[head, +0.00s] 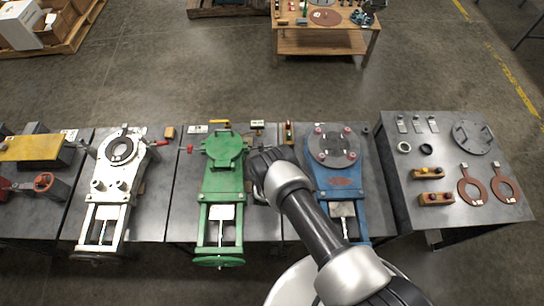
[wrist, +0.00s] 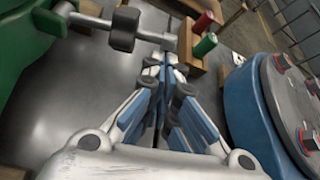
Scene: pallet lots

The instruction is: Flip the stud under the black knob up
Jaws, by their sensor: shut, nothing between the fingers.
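A black knob (wrist: 125,28) sits on a silver rod in the upper left of the wrist view, beside the green valve body (wrist: 25,45). The rod runs past the knob on both sides. I cannot single out a stud under the knob or tell its position. My gripper (wrist: 163,65) is shut and empty, with its fingertips just below and to the right of the black knob, apart from it in the picture. In the head view my gripper (head: 259,170) is between the green valve (head: 222,185) and the blue valve (head: 338,175), partly hidden by my arm.
A wooden block (wrist: 192,48) with a red knob (wrist: 203,22) and a green knob (wrist: 205,44) stands just beyond my fingertips. The blue valve's bolted flange (wrist: 290,100) is close on the right. Bare grey tabletop lies left of my gripper.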

